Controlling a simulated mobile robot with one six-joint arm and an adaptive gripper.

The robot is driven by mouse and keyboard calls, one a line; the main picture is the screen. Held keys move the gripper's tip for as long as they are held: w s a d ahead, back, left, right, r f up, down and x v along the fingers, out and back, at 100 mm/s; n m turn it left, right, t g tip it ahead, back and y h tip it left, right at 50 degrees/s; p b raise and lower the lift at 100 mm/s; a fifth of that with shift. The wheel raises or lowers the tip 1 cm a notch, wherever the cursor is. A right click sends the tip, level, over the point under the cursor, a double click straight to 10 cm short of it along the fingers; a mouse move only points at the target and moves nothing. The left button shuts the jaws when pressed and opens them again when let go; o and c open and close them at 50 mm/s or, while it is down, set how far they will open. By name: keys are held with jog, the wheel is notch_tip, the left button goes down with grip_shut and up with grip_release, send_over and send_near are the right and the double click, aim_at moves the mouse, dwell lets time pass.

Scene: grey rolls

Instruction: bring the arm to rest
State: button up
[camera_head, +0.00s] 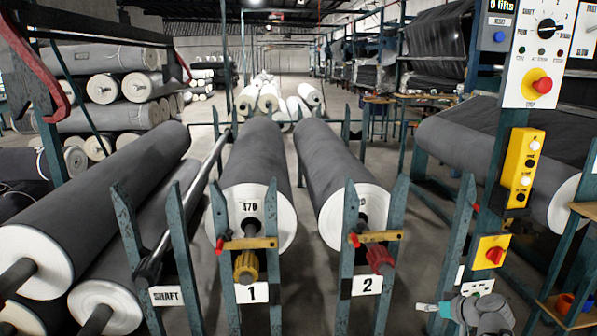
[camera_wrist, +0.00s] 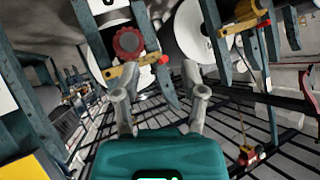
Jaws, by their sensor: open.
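My gripper (camera_wrist: 160,100) shows in the wrist view with its two grey fingers spread apart and nothing between them. Its teal body fills the bottom of that view. In the head view, part of my arm, grey with a teal piece, shows low at the right, beside the stand of roll 2. The fingers point toward the rack's posts, and I see no contact with them.
Grey rolls marked 1 (camera_head: 255,160) and 2 (camera_head: 338,165) lie in teal stands. A yellow latch bar (camera_wrist: 123,74) and red knob (camera_wrist: 128,41) are near my gripper. A control panel (camera_head: 540,55) stands at right. A slatted floor (camera_wrist: 165,108) lies below.

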jog(key=s+a+f+m+g+h, duration=0.1)
jog(key=s+a+f+g+h, duration=0.3)
jog(key=a, duration=0.6)
jog(key=s+a+f+m+g+h, duration=0.2)
jog(key=s+a+f+g, duration=0.35)
jog(key=a, duration=0.45)
notch_tip(320, 180, up, 31)
jog(key=p, duration=2.9)
jog(key=shift+s+d+f+p, duration=0.15)
jog(key=shift+f+p, duration=0.05)
jog(key=shift+p, duration=0.15)
